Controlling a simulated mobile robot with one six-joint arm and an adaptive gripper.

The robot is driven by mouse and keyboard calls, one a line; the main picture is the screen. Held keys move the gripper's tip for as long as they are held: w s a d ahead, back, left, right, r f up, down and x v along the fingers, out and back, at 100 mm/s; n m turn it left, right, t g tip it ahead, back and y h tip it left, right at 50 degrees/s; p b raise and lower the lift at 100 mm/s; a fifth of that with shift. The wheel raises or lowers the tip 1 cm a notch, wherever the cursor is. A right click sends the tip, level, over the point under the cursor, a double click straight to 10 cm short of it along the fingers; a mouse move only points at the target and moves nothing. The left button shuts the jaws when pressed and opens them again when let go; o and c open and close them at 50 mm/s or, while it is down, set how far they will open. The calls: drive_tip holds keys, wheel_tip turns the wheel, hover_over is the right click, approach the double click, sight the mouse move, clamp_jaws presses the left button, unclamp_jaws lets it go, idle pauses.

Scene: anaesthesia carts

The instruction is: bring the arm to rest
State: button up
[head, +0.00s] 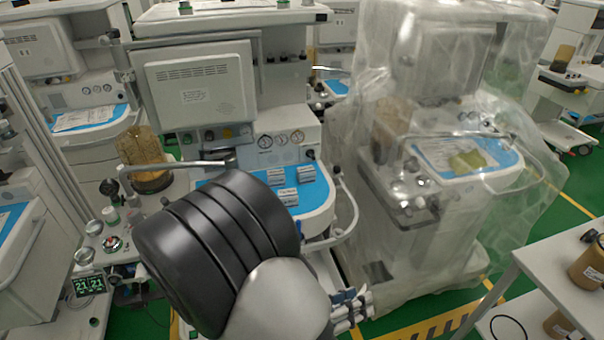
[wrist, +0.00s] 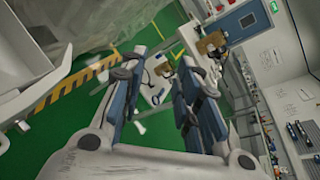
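My arm (head: 215,250) reaches up from the bottom of the head view, with black ribbed and grey links in front of an anaesthesia cart (head: 195,85). My gripper (head: 358,303) shows at the lower middle, partly hidden behind the grey link. In the wrist view, the two blue-and-grey fingers of my gripper (wrist: 165,75) stand apart, with green floor and small blurred things showing between them. I see nothing held between them.
A cart under a clear plastic cover (head: 440,130) stands right of the arm. A white shelf table (head: 545,265) with brown jars (head: 588,262) is at the lower right. Small labelled boxes (head: 288,197) lie on the near cart's blue top. Green floor (head: 575,215) is open at the right.

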drive_tip(key=s+d+r+m+g+y, duration=0.7)
drive_tip(key=s+r+m, duration=0.25)
drive_tip(key=m, duration=0.95)
drive_tip(key=s+a+r+m+t+y, duration=0.2)
drive_tip(key=r+m+y, duration=0.4)
drive_tip(key=m, duration=0.6)
wheel_tip(320, 180, up, 2)
drive_tip(key=shift+s+a+r+m+t, duration=0.15)
drive_tip(key=shift+a+m+t, duration=0.25)
drive_tip(key=shift+a+t, duration=0.5)
